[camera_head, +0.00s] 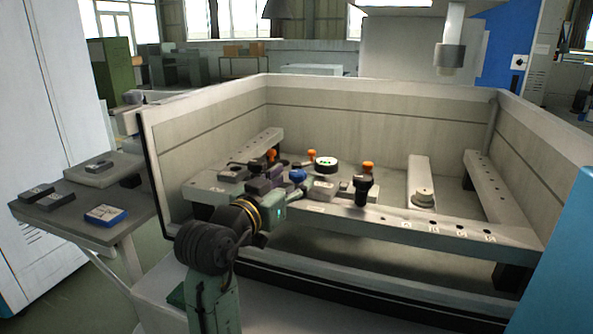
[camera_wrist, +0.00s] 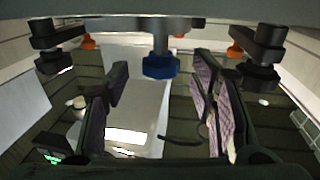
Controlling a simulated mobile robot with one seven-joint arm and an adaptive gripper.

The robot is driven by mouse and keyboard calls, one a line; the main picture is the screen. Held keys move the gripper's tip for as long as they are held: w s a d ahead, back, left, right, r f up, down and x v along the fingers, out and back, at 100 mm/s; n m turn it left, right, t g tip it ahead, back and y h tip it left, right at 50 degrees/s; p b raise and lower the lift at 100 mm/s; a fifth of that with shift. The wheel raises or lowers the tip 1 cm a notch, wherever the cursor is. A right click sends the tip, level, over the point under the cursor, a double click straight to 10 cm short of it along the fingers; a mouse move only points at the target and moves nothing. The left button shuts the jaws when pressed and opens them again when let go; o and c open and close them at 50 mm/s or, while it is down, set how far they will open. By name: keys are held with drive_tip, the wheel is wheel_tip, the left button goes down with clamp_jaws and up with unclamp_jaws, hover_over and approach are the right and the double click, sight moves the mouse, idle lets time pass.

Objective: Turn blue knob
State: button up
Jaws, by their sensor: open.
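The blue knob (camera_head: 297,175) sits among the fittings on the work frame in the head view. In the wrist view the blue knob (camera_wrist: 160,67) hangs at the end of a grey stem, top centre. My gripper (camera_wrist: 159,84) is open, with one padded finger to the left of the knob and one to the right. Clear gaps show between the knob and both fingers, and nothing is held. In the head view my gripper (camera_head: 272,180) is just left of the knob, and its fingertips are partly lost among dark fittings.
Black clamps (camera_wrist: 258,50) with orange knobs flank the blue knob. The tank wall (camera_head: 370,120) encloses the frame. A side table (camera_head: 75,215) holds small blocks.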

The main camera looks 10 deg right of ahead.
sight(293, 178)
drive_tip(key=shift+p+x, duration=0.3)
drive_tip(key=shift+x, duration=1.35)
drive_tip(key=c, duration=1.2)
